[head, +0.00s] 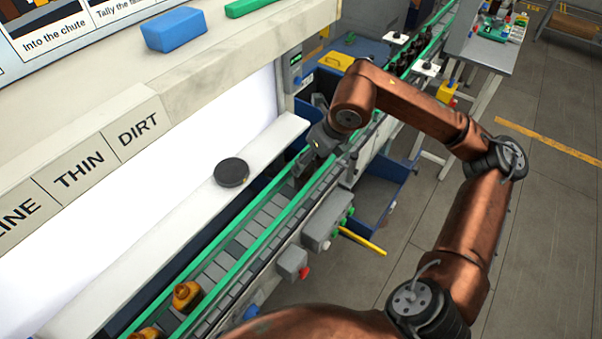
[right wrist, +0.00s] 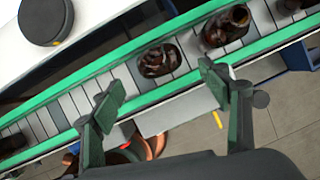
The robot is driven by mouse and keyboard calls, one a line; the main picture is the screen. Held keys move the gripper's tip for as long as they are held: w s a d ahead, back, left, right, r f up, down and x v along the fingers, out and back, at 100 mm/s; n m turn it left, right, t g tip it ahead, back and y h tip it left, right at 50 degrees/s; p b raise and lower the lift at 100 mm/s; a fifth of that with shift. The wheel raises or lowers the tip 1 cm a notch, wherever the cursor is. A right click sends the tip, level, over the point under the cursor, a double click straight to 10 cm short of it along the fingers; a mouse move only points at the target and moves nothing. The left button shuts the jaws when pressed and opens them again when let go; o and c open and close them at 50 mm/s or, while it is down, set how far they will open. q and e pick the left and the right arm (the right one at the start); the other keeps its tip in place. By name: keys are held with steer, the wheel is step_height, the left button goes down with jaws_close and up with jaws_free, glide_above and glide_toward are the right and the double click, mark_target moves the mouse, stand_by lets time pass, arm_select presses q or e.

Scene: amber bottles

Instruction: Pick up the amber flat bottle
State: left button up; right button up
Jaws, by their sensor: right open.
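In the right wrist view a dark amber bottle (right wrist: 158,60), squat and wide, sits on the conveyor belt (right wrist: 90,87) between the green rails. Its shape suggests a flat bottle, but I cannot tell for certain. My right gripper (right wrist: 163,95) is open and empty, with its fingertips on either side of that bottle in the picture and apart from it. In the head view the right gripper (head: 307,160) is over the conveyor's middle stretch and hides what lies beneath. My left gripper is not in view.
A black round disc (head: 231,173) lies on the white ledge. Green rails border the belt. A blue bin (head: 378,190) is beside the conveyor.

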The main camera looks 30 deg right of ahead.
mark_target(308, 165)
steer(key=x, duration=0.6)
steer(key=shift+w+f, duration=0.1)
steer(key=shift+f, duration=0.25)
steer(key=shift+c, duration=0.3)
steer(key=c, duration=1.3)
